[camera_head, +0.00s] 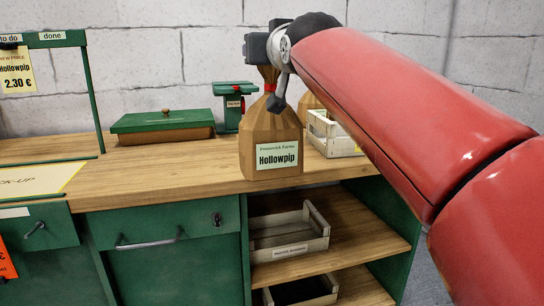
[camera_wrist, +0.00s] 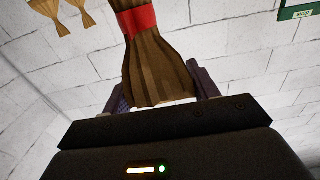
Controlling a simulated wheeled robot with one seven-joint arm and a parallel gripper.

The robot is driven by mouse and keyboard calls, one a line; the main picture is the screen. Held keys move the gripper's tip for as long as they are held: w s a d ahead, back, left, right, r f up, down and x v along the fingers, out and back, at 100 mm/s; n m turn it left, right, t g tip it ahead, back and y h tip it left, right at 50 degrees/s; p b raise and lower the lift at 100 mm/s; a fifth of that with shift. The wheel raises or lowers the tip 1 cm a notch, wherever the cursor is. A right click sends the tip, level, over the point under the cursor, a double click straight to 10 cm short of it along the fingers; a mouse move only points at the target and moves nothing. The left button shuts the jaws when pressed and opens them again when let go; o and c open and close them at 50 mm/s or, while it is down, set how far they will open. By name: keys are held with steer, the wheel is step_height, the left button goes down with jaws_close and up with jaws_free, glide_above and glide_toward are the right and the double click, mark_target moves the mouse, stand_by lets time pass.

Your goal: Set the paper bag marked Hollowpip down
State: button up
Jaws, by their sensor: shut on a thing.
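The brown paper bag marked Hollowpip (camera_head: 268,130) is upright at the front edge of the wooden counter, its label facing me. Its base appears at counter level, but I cannot tell whether it touches. My gripper (camera_head: 270,68) is shut on the gathered neck of the bag, near the red tie. In the wrist view the bag's neck and red band (camera_wrist: 140,20) show between the two fingers of my gripper (camera_wrist: 160,92). The bag's lower part is out of that view.
A wooden crate (camera_head: 318,138) and part of another bag (camera_head: 308,104) stand behind to the right, partly hidden by my arm. A green scale (camera_head: 236,108) and a green-lidded box (camera_head: 162,128) are to the left. The counter (camera_head: 165,170) is clear at front left. Shelves below hold crates (camera_head: 289,249).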

steer(key=shift+s, duration=0.25)
steer(key=shift+s+d+f, duration=0.2)
steer(key=shift+w+d+f, duration=0.15)
steer(key=shift+w+f, duration=0.15)
steer(key=shift+f, duration=0.3)
steer(key=w+d+f+m+h, duration=0.1)
steer(key=d+f, duration=0.4)
steer(key=f, duration=1.2)
steer(key=w+d+f+m+h, duration=0.1)
steer(key=w+d+f, duration=0.3)
steer(key=f, duration=1.4)
steer(key=w+d+f+m+h, duration=0.1)
steer(key=w+d+f+h, duration=0.2)
steer(key=f, duration=1.5)
steer(key=d, duration=0.3)
steer(key=shift+w+d+f+t, duration=0.15)
steer(key=shift+d+t, duration=0.1)
steer(key=shift+t, duration=0.05)
steer(key=shift+f, duration=0.1)
